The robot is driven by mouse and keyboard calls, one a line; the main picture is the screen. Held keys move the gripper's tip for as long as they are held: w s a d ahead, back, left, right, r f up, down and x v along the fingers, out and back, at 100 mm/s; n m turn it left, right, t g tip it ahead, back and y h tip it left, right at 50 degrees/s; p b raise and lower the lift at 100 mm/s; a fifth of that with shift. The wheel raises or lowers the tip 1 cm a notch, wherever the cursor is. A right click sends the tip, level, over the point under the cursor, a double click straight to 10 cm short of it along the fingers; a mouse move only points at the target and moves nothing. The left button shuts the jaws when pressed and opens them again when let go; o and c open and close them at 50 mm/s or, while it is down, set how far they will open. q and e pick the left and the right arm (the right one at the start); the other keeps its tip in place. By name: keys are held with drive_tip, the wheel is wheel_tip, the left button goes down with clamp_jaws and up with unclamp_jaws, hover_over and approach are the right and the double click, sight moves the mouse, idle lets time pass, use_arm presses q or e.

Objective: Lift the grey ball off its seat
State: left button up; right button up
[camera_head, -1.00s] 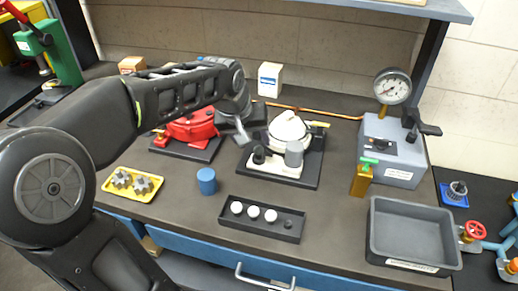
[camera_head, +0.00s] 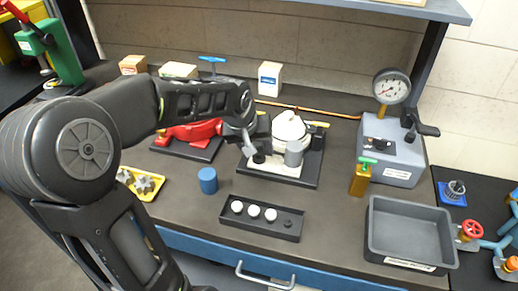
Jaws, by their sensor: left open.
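A dark tray (camera_head: 262,229) on the bench's front holds several small round things in a row. Three of them are pale balls (camera_head: 254,211). At the row's right end is a small dark grey spot (camera_head: 288,224); I cannot tell whether it is a grey ball or an empty seat. My left gripper (camera_head: 249,147) is open, pointing down beside the white pump-like unit (camera_head: 289,127) on its black base, behind the tray. The arm and gripper hide part of that unit's left side. My right gripper is not in view.
A red unit (camera_head: 196,132) stands behind my left arm. A blue cylinder (camera_head: 208,181) stands left of the tray, near a yellow tray (camera_head: 150,190) of gears. An empty grey bin (camera_head: 410,232), a gold bottle (camera_head: 361,180) and a gauge box (camera_head: 392,150) are at right.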

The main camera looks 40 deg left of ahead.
use_arm(q)
drive_tip(key=shift+c, duration=0.3)
clamp_jaws()
idle(0.4)
